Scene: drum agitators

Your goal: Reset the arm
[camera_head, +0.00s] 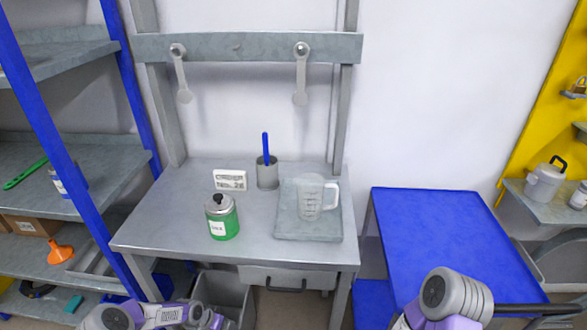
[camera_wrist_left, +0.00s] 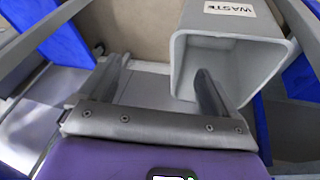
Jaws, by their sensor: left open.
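My left gripper (camera_wrist_left: 160,85) shows in the left wrist view with its two fingers well apart and nothing between them. It is by a grey bin (camera_wrist_left: 225,65) labelled WASTE, with the right finger overlapping the bin's open mouth in the picture; I cannot tell whether they touch. In the head view, my left arm shows at the bottom edge, to the left of and in front of the bin (camera_head: 225,290), below the workbench. My right arm shows at the bottom right, in front of the blue table; its gripper is not visible.
The metal workbench (camera_head: 165,220) holds a green jar (camera_head: 223,222), a cup (camera_head: 268,178) with a blue-handled tool, a white label block (camera_head: 230,180) and a measuring jug (camera_head: 313,202) on a grey plate (camera_head: 290,230). A bare blue table (camera_head: 440,230) stands right. Shelves flank both sides.

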